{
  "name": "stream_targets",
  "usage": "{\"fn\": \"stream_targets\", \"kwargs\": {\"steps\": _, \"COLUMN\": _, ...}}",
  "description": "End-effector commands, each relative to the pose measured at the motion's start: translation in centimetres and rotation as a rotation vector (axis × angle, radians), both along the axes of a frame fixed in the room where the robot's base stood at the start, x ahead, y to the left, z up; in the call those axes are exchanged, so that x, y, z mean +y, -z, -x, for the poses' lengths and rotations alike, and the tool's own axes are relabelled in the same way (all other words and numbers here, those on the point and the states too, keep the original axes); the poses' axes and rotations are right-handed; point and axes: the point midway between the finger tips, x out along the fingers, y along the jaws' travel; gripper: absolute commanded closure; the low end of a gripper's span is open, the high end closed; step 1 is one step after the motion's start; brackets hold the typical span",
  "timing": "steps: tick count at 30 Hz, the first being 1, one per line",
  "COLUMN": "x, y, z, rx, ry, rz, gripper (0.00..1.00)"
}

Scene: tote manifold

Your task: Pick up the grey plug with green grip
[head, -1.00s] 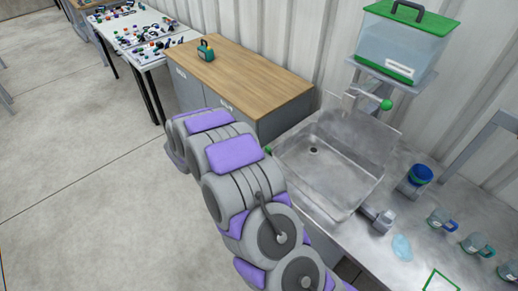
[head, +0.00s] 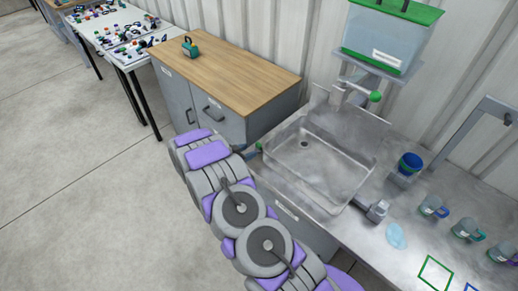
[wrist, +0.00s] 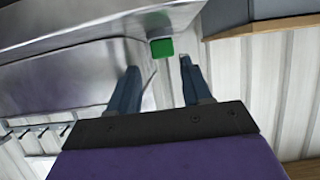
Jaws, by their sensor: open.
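A green block (wrist: 162,48), which looks like the plug's green grip, sits against the metal sink unit in the wrist view. In the head view a small green piece (head: 259,146) shows at the sink's left edge; the plug's grey part cannot be made out. My gripper (wrist: 158,73) is open and empty, its two dark fingers pointing toward the block. The block lies just beyond the fingertips, between them in the picture, with no visible contact.
The metal sink (head: 318,160) has a tap with a green knob (head: 376,96) behind it. A wood-topped cabinet (head: 225,75) stands left of the sink. Several mugs and a blue cup (head: 410,163) stand on the right counter. Open floor lies at left.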

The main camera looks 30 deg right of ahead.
Motion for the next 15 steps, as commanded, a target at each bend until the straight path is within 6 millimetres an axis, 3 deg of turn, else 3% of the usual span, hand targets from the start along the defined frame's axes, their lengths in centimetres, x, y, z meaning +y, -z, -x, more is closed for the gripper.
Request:
{"fn": "stream_targets", "kwargs": {"steps": 3, "x": -1.6, "y": 0.8, "z": -0.6, "rx": -0.002, "ry": 0.000, "rz": 0.003, "gripper": 0.51}}
{"fn": "stream_targets", "kwargs": {"steps": 15, "x": -4.8, "y": 2.2, "z": -1.9, "rx": -0.002, "ry": 0.003, "rz": 0.002, "gripper": 0.51}}
